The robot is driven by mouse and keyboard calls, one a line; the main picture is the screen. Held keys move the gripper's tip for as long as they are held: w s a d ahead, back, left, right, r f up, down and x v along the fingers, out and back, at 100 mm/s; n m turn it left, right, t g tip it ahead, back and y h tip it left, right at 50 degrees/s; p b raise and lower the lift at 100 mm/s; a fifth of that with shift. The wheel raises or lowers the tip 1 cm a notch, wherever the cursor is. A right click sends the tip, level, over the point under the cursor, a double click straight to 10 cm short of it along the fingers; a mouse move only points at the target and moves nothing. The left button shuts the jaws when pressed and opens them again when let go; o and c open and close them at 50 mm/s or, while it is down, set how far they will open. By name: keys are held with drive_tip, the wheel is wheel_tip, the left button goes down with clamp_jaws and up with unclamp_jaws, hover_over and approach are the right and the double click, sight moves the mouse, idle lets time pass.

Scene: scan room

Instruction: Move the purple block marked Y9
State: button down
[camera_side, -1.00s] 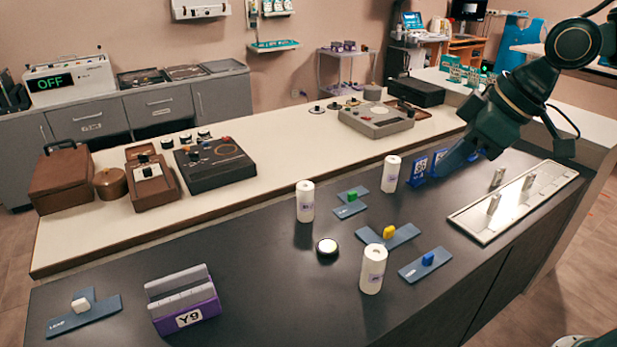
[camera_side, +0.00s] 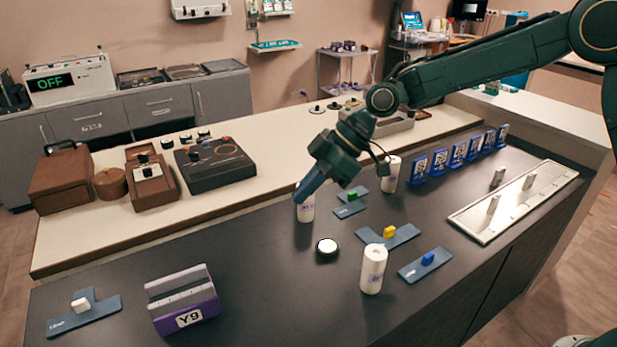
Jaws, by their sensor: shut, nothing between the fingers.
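The purple block (camera_side: 207,309) marked Y9 stands on the dark counter at the front left. Its label faces the camera, and grey slotted pieces sit on its top. My gripper (camera_side: 300,197) is over the middle of the counter, in front of a white cylinder (camera_side: 306,213) and hiding its upper part. It is shut and empty, up and to the right of the purple block and well apart from it. I cannot tell whether the fingertips touch the cylinder.
White cylinders (camera_side: 373,270) (camera_side: 391,175) stand to the right. A round white-topped disc (camera_side: 327,247) lies between. Blue plates carry white (camera_side: 80,305), green (camera_side: 352,196), yellow (camera_side: 389,232) and blue (camera_side: 428,258) pieces. Blue tags (camera_side: 458,155) and a metal tray (camera_side: 520,203) are at right. Counter around the block is clear.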

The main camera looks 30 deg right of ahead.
sight(192, 289)
drive_tip(key=w+a+f+n+g+y, duration=0.2)
drive_tip(key=a+f, duration=0.6)
drive_tip(key=f, duration=0.5)
drive_tip(key=shift+w+a+n+g+y, duration=0.3)
drive_tip(key=shift+w+n+y, duration=0.4)
drive_tip(key=shift+n, duration=0.3)
drive_tip(key=a, duration=1.2)
drive_tip(key=shift+f, duration=0.95)
